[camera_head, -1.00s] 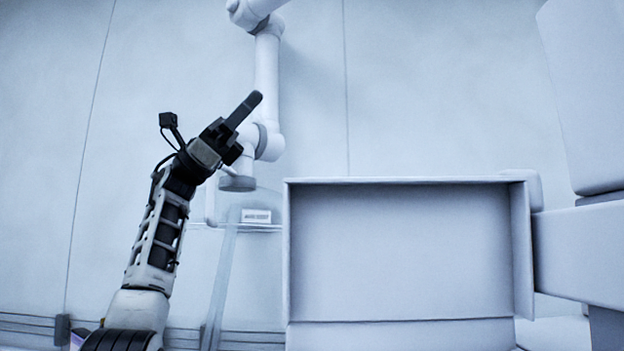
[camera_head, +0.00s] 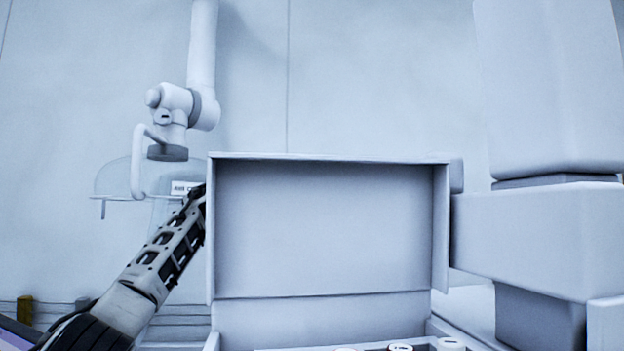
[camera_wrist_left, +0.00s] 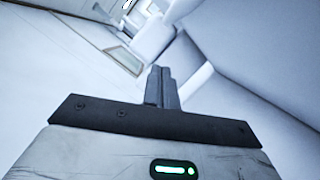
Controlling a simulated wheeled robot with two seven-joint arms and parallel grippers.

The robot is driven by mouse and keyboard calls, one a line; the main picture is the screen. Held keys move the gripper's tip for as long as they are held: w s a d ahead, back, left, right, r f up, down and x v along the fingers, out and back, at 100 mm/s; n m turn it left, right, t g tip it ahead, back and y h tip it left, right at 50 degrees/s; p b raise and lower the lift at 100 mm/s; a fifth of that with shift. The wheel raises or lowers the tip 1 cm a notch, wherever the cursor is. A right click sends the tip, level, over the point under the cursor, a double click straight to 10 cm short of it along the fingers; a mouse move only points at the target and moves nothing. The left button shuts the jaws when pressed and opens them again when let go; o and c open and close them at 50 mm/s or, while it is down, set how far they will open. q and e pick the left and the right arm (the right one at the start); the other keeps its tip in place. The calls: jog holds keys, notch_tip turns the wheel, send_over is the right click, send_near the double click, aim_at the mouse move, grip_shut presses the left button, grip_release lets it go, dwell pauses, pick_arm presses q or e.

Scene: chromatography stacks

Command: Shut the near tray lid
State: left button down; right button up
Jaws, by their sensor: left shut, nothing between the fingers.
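The near tray lid (camera_head: 325,225) stands open and upright, its hollow inner side facing me. The tray (camera_head: 213,342) below it shows only at the bottom edge, with several white-capped vials (camera_head: 400,347) inside. My left arm reaches up to the lid's left edge, and its gripper is hidden behind the lid in the head view. In the left wrist view my left gripper (camera_wrist_left: 162,88) is shut and empty. A large pale surface, likely the back of the lid (camera_wrist_left: 260,60), lies to its right; contact cannot be told. My right gripper is out of view.
A large white blocky machine (camera_head: 540,235) stands close to the right of the lid. A white jointed arm (camera_head: 190,105) hangs at the back left above a clear domed piece (camera_head: 115,180). The wall behind is plain.

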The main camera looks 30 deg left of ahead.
aim_at(311, 181)
pick_arm(q)
jog(key=s+d+r, duration=0.2)
jog(key=shift+s+d, duration=0.15)
jog(key=shift+s, duration=0.25)
jog(key=shift+s+b, duration=0.15)
jog(key=shift+b, duration=0.25)
